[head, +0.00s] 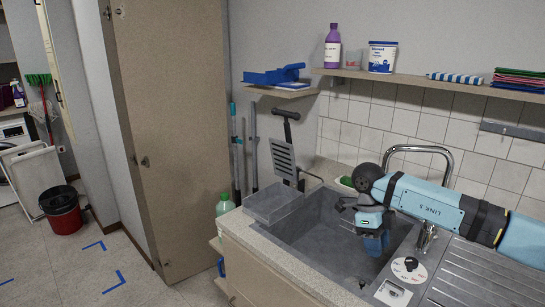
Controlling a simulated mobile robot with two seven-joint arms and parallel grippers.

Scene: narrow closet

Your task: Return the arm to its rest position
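My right arm (430,200) comes in from the right across the sink (310,235). My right gripper (368,222) hangs over the basin, pointing down. A blue item (376,244) shows just under it, inside the basin. I cannot tell whether the fingers hold it or whether it is apart from them. The finger opening is too small and partly hidden. My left gripper is not in view.
The faucet (428,150) arches behind my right arm. A wall shelf (440,83) above holds a purple bottle (332,46), a white-blue tub (382,57) and folded cloths (518,78). The ribbed drainboard (480,275) lies at right. A tall door (180,130) stands left; floor there is mostly clear.

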